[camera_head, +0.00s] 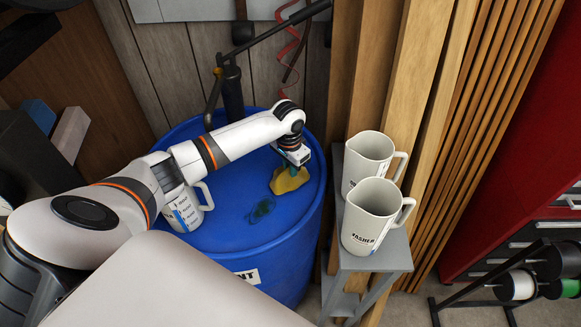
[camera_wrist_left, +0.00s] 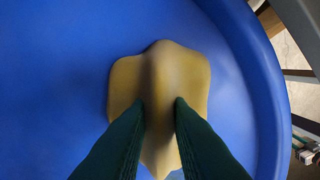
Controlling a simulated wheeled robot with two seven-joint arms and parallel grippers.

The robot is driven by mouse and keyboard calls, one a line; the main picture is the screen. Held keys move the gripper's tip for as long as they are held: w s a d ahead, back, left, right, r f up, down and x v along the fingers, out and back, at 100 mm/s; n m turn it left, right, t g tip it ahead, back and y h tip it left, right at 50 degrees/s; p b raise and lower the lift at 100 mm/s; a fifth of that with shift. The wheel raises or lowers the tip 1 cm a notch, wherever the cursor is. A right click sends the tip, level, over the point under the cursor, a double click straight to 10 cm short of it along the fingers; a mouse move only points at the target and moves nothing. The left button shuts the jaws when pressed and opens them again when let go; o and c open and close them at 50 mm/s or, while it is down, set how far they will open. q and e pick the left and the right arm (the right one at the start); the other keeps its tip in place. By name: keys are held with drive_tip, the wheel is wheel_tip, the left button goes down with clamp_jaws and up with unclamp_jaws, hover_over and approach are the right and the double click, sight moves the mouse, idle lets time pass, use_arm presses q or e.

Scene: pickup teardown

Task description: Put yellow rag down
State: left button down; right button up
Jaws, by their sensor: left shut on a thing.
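The yellow rag (camera_head: 289,181) is on or just above the top of the blue drum (camera_head: 232,235), towards its right side. In the left wrist view the rag (camera_wrist_left: 160,85) is pinched into a ridge between the two dark green fingers. My left gripper (camera_head: 291,170) is shut on it, pointing down. In the left wrist view the left gripper (camera_wrist_left: 158,105) covers part of the rag. Whether the rag's underside touches the drum top I cannot tell. My right gripper is not in view.
A white pitcher (camera_head: 184,212) stands on the drum's left side, partly behind my arm. A dark green item (camera_head: 262,208) lies near the rag. Two white pitchers (camera_head: 368,222) stand on a grey stand (camera_head: 391,252) to the right. A pump (camera_head: 231,92) rises at the drum's back.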

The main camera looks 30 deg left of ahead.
sight(289, 168)
use_arm(q)
drive_tip(key=shift+f, duration=0.4)
drive_tip(key=shift+f, duration=0.1)
drive_tip(key=c, duration=1.3)
unclamp_jaws()
drive_tip(key=r, duration=0.4)
drive_tip(key=r+b, duration=0.1)
drive_tip(key=r, duration=0.7)
drive_tip(key=shift+s+a+r, duration=0.1)
drive_tip(key=shift+s+r, duration=0.05)
drive_tip(key=shift+s, duration=0.1)
